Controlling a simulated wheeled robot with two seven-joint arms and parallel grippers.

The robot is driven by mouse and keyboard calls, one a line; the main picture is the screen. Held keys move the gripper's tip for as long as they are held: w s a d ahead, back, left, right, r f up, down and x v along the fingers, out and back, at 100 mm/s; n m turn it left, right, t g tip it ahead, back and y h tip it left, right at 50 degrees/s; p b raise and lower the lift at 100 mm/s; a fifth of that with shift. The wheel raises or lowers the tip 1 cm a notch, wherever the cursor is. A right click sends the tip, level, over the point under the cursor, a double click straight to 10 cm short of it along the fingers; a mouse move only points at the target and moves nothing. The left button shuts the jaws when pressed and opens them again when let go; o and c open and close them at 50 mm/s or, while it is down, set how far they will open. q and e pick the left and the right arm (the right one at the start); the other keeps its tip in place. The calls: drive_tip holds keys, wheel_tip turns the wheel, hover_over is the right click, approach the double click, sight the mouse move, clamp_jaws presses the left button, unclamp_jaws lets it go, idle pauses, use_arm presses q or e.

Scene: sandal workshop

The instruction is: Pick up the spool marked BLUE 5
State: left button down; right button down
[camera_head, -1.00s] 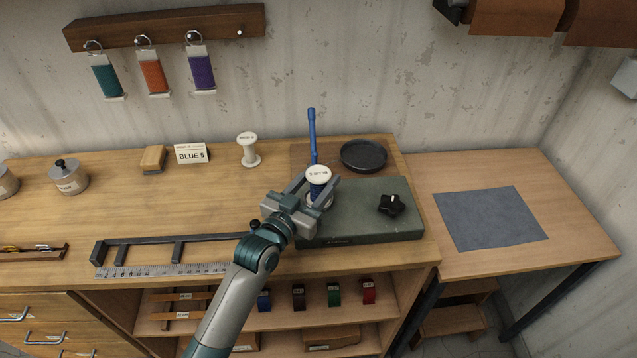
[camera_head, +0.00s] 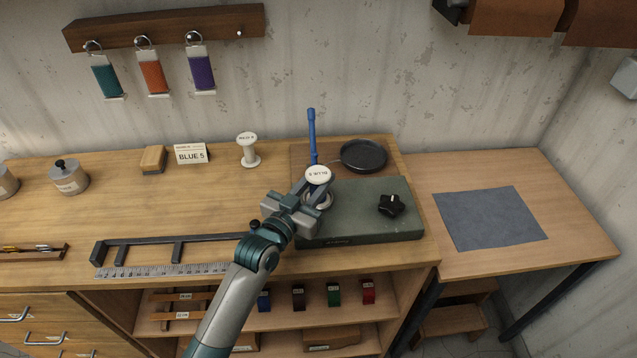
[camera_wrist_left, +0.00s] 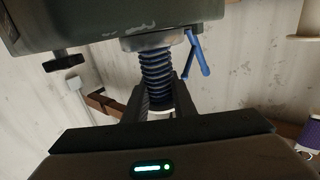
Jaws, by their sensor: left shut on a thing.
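A spool (camera_head: 318,174) with a white top flange stands upright at the left end of the green machine base. Its printed label is upside down and appears to read BLUE 5. In the left wrist view, the spool's blue thread (camera_wrist_left: 157,72) shows below a grey metal disc, with that picture upside down. My left gripper (camera_head: 317,189) is shut on the spool, one finger on each side, just under the white flange. The fingers hide most of the thread in the head view. My right gripper is out of view.
A blue lever (camera_head: 312,135) rises right behind the spool. A black knob (camera_head: 391,205) and a dark round dish (camera_head: 363,156) are to the right. A white spool (camera_head: 248,150) and a BLUE 5 card (camera_head: 191,153) stand left. The grey mat (camera_head: 490,218) is bare.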

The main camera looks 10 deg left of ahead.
use_arm(q)
drive_tip(key=shift+r, duration=0.1)
drive_tip(key=shift+r+p, duration=0.75)
drive_tip(key=shift+p, duration=0.1)
wheel_tip(320, 180, up, 3)
drive_tip(key=p, duration=0.3)
drive_tip(key=s+d+r+p, duration=0.4)
drive_tip(key=d+r+p, duration=0.1)
drive_tip(key=d, duration=0.6)
drive_tip(key=shift+s+r+p, duration=0.15)
drive_tip(key=shift+r+p, duration=0.25)
drive_tip(key=shift+r, duration=0.25)
